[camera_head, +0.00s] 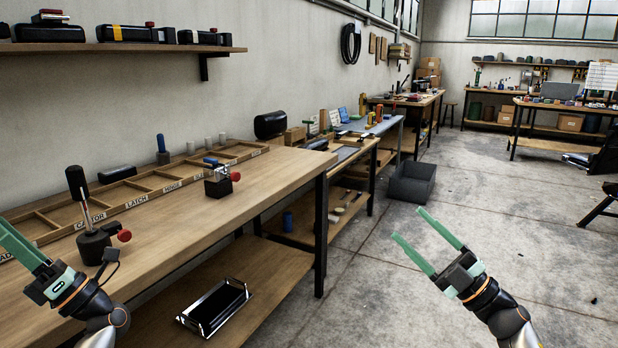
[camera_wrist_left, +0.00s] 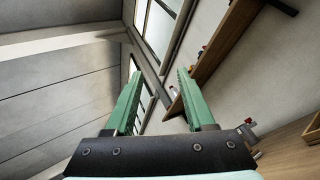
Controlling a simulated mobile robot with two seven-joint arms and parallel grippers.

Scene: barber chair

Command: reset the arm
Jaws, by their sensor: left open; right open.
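My right gripper (camera_head: 408,223) is open and empty in the head view. Its two green fingers point up and left over the concrete floor, clear of the workbench. My left gripper (camera_head: 14,245) is at the left edge of the head view, by the near left end of the wooden workbench (camera_head: 235,175). Its fingers are partly cut off there. In the left wrist view the left gripper (camera_wrist_left: 160,80) is open, with nothing between its green fingers and the wall, windows and ceiling behind them.
A black-handled fixture (camera_head: 92,244) stands on the bench close to my left gripper. A smaller fixture (camera_head: 217,186) with a red knob stands farther along. A labelled compartment tray (camera_head: 130,204) runs along the back. A grey bin (camera_head: 411,182) sits on the floor. Open floor surrounds my right gripper.

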